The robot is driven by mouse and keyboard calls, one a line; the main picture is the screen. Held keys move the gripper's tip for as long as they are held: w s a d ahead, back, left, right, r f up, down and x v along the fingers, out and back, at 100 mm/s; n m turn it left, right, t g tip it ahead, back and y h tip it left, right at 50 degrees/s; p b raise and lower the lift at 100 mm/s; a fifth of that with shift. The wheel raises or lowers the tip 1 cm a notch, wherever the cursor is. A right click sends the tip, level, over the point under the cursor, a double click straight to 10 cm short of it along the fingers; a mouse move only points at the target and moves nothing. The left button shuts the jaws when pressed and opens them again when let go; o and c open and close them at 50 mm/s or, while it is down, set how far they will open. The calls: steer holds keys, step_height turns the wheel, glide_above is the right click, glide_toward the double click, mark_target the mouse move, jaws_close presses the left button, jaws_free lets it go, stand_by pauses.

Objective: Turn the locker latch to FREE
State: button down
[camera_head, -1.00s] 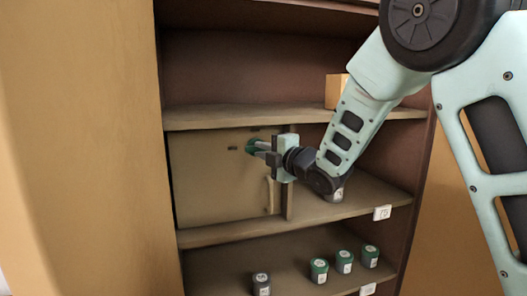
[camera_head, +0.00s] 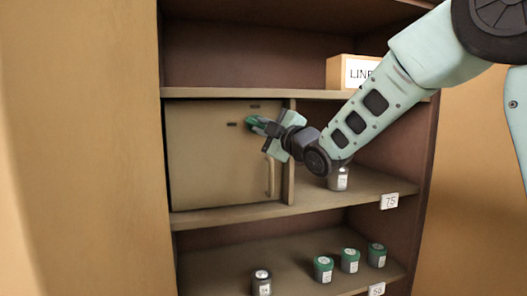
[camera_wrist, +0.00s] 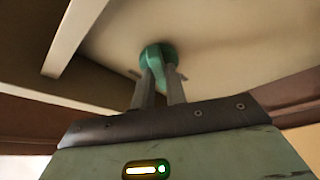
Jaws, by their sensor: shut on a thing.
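The locker door (camera_head: 215,165) is a flat brown panel, closed, in the middle shelf bay of the cabinet. A green latch knob (camera_wrist: 158,56) sits on the door's upper part and shows between my fingertips in the wrist view. It also shows in the head view (camera_head: 256,122), partly covered by the fingers. My gripper (camera_head: 264,125) is shut on this knob; its fingers also show in the wrist view (camera_wrist: 160,82). Two small dark marks are on the door near the knob, too small to read. The gripper is tilted in the head view.
A vertical handle (camera_head: 269,176) is on the door below my gripper. A jar (camera_head: 339,178) stands right of the locker under my forearm. Several lidded jars (camera_head: 323,269) stand on the lower shelf. A box with a partly hidden label (camera_head: 341,72) is on the upper shelf.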

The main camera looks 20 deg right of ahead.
steer(key=shift+a+f+m+t+h+b, duration=0.15)
steer(key=shift+m+t+h+b, duration=0.75)
steer(key=shift+m+b, duration=2)
steer(key=shift+a+f+m+t+h+b, duration=0.1)
steer(key=shift+m+t+h+b, duration=0.2)
steer(key=shift+m+h+b, duration=1.8)
steer(key=shift+a+f+m+t+h+b, duration=0.15)
steer(key=shift+m+t+h+b, duration=0.35)
steer(key=shift+m+b, duration=3.1)
steer(key=c, duration=1.4)
jaws_free()
steer(key=shift+c, duration=0.2)
steer(key=shift+r, duration=0.1)
steer(key=b+v, duration=0.4)
steer(key=v, duration=1.3)
steer(key=shift+f, duration=0.3)
